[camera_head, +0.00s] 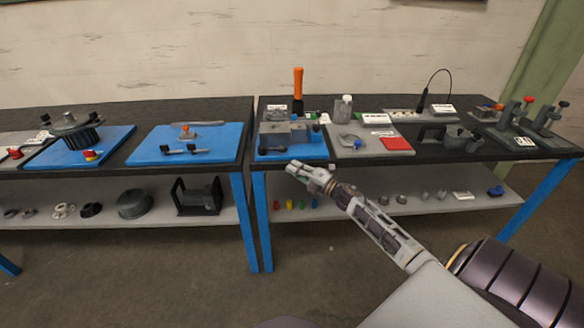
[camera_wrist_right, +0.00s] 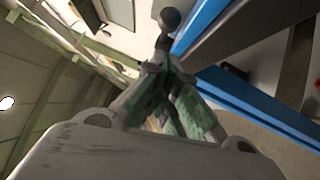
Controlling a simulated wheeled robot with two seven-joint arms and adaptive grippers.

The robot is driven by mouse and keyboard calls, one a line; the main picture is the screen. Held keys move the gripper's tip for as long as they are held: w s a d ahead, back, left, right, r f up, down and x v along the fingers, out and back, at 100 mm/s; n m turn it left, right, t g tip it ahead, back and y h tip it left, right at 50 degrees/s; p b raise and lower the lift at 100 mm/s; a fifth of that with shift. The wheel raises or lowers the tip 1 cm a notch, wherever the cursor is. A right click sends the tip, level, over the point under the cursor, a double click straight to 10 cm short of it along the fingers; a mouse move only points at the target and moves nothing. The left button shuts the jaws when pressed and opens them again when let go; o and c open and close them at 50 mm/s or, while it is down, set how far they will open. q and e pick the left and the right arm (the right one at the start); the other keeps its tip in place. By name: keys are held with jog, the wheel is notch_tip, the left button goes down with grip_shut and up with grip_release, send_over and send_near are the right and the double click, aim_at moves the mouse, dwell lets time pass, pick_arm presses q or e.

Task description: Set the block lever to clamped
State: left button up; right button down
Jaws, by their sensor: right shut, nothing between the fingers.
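The grey metal block (camera_head: 276,136), which looks like the task's block, sits on a blue mat at the front edge of the right bench. Small dark knobs (camera_head: 282,149) show at its front; which one is the lever, and its setting, is too small to tell. My right gripper (camera_head: 294,167) is shut and empty, just in front of the mat's front edge. In the right wrist view its green-padded fingers (camera_wrist_right: 164,68) are together, and a dark ball knob on a stem (camera_wrist_right: 170,18) shows just beyond them. Contact cannot be told. My left gripper is out of view.
An orange-handled tool (camera_head: 298,84) stands behind the block. A grey mat with a red pad (camera_head: 396,143) lies to the right. A second bench with blue mats (camera_head: 216,138) is on the left. Small coloured parts (camera_head: 290,204) stand on the shelf below.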

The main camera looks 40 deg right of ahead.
jog(key=v, duration=0.7)
jog(key=shift+d, duration=0.2)
jog(key=shift+s, duration=0.15)
dwell(0.4)
